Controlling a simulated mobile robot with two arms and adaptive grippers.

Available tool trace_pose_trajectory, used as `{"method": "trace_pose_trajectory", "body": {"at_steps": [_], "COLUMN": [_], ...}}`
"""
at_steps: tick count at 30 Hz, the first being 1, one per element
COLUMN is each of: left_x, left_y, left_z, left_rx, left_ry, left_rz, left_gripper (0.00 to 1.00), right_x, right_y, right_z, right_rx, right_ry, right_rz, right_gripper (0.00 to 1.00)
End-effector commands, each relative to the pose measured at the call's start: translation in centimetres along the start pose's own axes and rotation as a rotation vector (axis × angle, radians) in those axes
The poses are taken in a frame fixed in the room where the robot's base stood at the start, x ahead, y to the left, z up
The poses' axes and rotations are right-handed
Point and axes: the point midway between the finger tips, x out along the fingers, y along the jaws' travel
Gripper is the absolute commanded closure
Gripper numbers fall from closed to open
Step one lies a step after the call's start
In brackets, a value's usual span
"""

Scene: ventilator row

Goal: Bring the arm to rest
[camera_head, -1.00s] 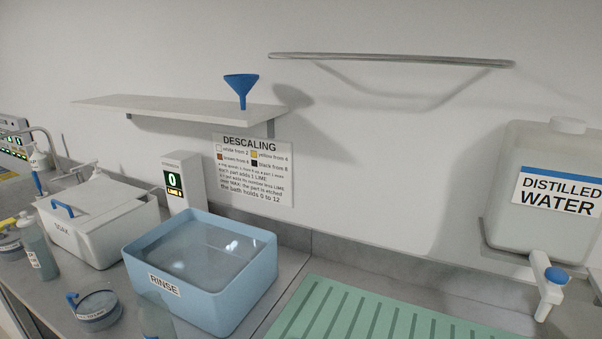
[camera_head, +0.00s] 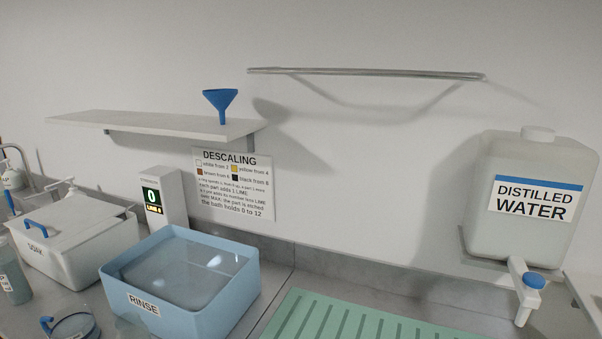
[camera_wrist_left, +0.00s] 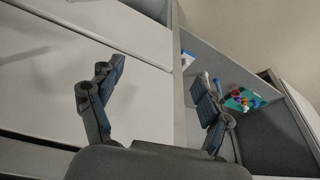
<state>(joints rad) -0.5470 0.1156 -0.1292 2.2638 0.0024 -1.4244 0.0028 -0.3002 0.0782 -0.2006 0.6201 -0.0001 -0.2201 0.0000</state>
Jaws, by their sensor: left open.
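My left gripper (camera_wrist_left: 158,92) shows in the left wrist view with its two dark fingers spread wide apart and nothing between them. Pale cabinet-like panels (camera_wrist_left: 90,80) lie beyond its left finger. Neither arm shows in the head view, and my right gripper is in no view.
In the head view, the blue rinse tub (camera_head: 185,285), lidded soak box (camera_head: 75,245) and green ribbed mat (camera_head: 350,322) stand on the counter. A shelf (camera_head: 150,122) holds a blue funnel (camera_head: 220,103). A distilled water tank (camera_head: 535,200) is at right. Colourful items (camera_wrist_left: 243,100) appear beyond the right finger.

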Motion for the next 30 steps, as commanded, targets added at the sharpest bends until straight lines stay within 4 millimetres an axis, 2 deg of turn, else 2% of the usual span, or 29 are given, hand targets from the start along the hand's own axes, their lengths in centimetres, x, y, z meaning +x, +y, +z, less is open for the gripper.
{"method": "trace_pose_trajectory", "body": {"at_steps": [1, 5, 8, 12, 14, 18, 24, 27, 30], "left_x": [1.8, 6.6, 10.9, 17.0, 19.2, 23.8, 27.8, 28.7, 29.0], "left_y": [0.1, 0.3, 0.5, 0.7, 0.8, 1.1, 1.2, 1.2, 1.1], "left_z": [0.4, 1.7, 3.5, 7.1, 9.0, 14.1, 22.0, 25.2, 27.5], "left_rx": [0.001, 0.005, 0.009, 0.015, 0.018, 0.025, 0.034, 0.038, 0.041], "left_ry": [-0.012, -0.033, -0.052, -0.081, -0.093, -0.123, -0.162, -0.175, -0.185], "left_rz": [0.001, 0.004, 0.006, 0.01, 0.011, 0.015, 0.018, 0.019, 0.02], "left_gripper": [0.22, 0.22, 0.22, 0.22, 0.22, 0.22, 0.22, 0.22, 0.22], "right_x": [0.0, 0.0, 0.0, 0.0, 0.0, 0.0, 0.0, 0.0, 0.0], "right_y": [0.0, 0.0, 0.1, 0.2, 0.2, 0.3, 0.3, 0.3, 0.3], "right_z": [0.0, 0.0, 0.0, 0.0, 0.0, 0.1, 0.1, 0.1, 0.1], "right_rx": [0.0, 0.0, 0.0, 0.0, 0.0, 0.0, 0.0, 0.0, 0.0], "right_ry": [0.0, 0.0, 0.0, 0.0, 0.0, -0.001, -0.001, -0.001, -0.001], "right_rz": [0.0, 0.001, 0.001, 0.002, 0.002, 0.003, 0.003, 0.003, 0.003], "right_gripper": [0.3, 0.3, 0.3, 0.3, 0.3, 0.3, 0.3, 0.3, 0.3]}}
